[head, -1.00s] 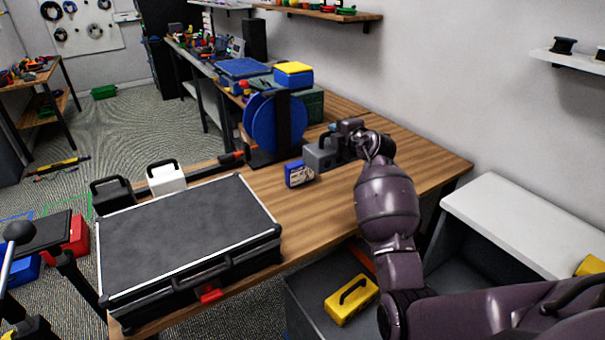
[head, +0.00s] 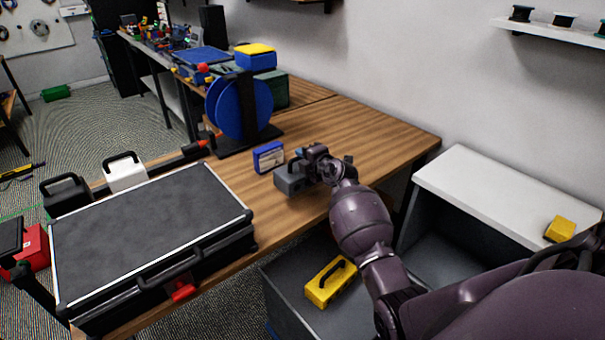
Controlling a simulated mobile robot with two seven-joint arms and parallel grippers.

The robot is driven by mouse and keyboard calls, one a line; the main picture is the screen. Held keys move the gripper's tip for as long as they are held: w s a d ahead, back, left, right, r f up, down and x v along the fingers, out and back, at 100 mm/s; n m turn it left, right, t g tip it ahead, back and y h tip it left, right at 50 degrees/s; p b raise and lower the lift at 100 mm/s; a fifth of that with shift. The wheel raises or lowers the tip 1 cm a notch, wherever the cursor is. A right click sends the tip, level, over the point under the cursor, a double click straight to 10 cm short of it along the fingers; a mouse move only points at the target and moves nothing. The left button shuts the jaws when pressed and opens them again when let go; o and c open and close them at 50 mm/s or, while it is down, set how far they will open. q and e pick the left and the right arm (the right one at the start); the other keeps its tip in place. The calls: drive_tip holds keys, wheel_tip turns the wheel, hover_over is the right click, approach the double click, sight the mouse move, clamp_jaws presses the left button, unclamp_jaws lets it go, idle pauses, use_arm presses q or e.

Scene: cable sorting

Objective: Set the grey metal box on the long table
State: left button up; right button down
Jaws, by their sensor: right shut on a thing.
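The grey metal box (head: 288,184) is in the middle of the head view, at the right part of the long wooden table (head: 375,140), near its front edge. My right gripper (head: 309,165) is shut on it from the right side and partly hides it. I cannot tell whether the box's underside touches the table top or is just above it. My left gripper is not in view.
A small blue box (head: 268,157) stands just behind the grey box. A blue spool (head: 240,106) on a black stand is farther back. A large black case (head: 150,235) covers the table's left. A yellow case (head: 330,281) lies below the front edge. The back right is bare.

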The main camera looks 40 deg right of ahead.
wheel_tip(320, 180, down, 5)
drive_tip(key=shift+f+b, duration=0.2)
drive_tip(key=shift+b, duration=0.95)
drive_tip(key=shift+f, duration=0.1)
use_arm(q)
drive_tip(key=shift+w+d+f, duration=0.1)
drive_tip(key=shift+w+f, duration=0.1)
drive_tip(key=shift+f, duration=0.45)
use_arm(e)
drive_tip(key=c, duration=1.6)
unclamp_jaws()
drive_tip(key=shift+f, duration=0.1)
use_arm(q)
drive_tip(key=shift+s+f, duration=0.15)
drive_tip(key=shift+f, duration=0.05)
use_arm(e)
drive_tip(key=o, duration=0.5)
